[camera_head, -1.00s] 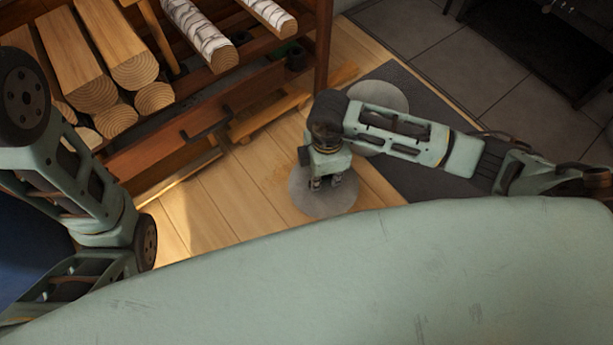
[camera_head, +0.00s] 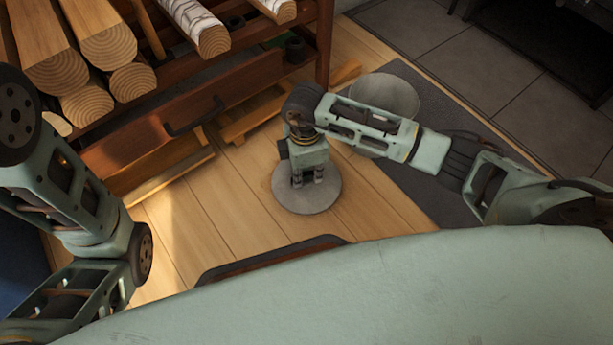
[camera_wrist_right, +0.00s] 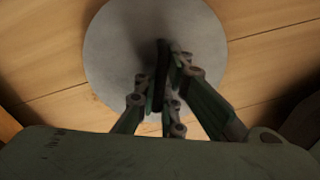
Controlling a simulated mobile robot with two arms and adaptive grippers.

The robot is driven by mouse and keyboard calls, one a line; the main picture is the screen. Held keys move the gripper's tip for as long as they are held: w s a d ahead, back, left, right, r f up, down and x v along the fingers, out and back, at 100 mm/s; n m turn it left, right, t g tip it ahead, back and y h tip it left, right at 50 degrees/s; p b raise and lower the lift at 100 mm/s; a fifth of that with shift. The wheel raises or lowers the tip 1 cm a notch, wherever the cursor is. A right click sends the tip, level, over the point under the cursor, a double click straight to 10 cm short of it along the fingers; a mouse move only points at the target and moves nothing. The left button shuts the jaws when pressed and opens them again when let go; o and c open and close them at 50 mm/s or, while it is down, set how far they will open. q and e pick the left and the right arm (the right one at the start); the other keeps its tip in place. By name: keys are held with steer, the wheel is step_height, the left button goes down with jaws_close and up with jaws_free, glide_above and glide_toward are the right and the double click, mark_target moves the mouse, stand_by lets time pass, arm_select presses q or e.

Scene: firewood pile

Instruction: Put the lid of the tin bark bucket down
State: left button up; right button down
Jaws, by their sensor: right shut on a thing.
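The lid (camera_head: 325,193) is a flat, round grey disc over the plank floor, in front of the firewood rack. My right gripper (camera_head: 308,180) points down at its middle. In the right wrist view the lid (camera_wrist_right: 115,55) fills the upper middle. There my right gripper (camera_wrist_right: 165,90) is shut on the dark upright handle at its centre. I cannot tell whether the lid touches the floor or hangs a little above it. A second grey disc (camera_head: 385,95) lies behind my right forearm, partly hidden; I cannot tell whether it is the bucket. My left gripper is out of view.
The wooden rack (camera_head: 165,135) with split logs (camera_head: 100,35) and birch logs (camera_head: 205,30) stands at the upper left. A dark mat (camera_head: 425,115) lies at the right. A dark-edged wooden thing (camera_head: 285,257) shows at the bottom. Plank floor (camera_head: 205,215) left of the lid is clear.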

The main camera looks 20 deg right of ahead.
steer(key=shift+r, duration=0.15)
steer(key=c, duration=1.9)
jaws_free()
steer(key=shift+o, duration=0.2)
step_height(320, 180, up, 12)
steer(key=p, duration=0.9)
steer(key=shift+w+p, duration=0.35)
steer(key=shift+w, duration=0.05)
